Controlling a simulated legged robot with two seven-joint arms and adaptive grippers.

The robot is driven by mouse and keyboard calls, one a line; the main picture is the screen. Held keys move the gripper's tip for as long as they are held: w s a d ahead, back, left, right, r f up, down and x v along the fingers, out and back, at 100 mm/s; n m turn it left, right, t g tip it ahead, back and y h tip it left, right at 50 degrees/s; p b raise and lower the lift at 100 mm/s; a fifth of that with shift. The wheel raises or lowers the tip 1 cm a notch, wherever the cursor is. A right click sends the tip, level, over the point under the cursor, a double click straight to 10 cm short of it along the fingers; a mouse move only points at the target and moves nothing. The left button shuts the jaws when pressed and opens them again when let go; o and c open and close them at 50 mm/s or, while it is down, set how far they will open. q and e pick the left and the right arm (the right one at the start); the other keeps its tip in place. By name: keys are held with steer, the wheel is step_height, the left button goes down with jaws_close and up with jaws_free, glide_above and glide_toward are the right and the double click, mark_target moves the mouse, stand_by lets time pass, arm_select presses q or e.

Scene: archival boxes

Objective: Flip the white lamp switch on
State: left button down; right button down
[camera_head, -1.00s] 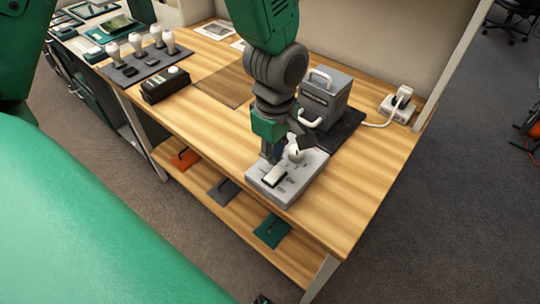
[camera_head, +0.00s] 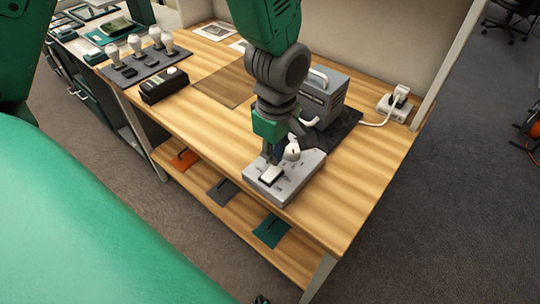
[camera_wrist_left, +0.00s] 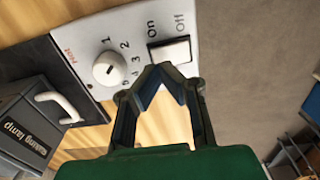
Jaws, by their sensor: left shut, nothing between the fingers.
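The white lamp switch (camera_head: 272,174) is a rocker in a black frame on a light grey control box (camera_head: 295,182) near the table's front edge. In the left wrist view the switch (camera_wrist_left: 171,51) lies between the words "On" and "Off". I cannot tell which side is pressed down. My left gripper (camera_head: 271,158) points down over the box beside the switch. In the wrist view its closed, empty fingertips (camera_wrist_left: 160,73) are just at the switch's edge; contact is unclear. A white dial (camera_wrist_left: 109,69) with numbers is next to the switch. My right gripper is not in view.
A grey lamp box (camera_head: 322,98) with a handle stands on a dark mat behind the control box. A white plug (camera_head: 401,92) sits in a socket block at the right. A black box (camera_head: 164,86) and a bulb tray (camera_head: 146,64) stand left. The right front table is clear.

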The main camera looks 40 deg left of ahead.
mark_target(271, 174)
arm_select(q)
steer(key=shift+d, duration=0.4)
steer(key=shift+a+f, duration=0.4)
steer(key=shift+a, duration=0.3)
steer(key=shift+d+f+b, duration=0.2)
steer(key=shift+d+b, duration=0.1)
steer(key=shift+d, duration=0.3)
steer(key=shift+a+f, duration=0.4)
steer(key=shift+a, duration=0.05)
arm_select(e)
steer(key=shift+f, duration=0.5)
arm_select(q)
steer(key=shift+d+f, duration=0.25)
steer(key=shift+d, duration=0.05)
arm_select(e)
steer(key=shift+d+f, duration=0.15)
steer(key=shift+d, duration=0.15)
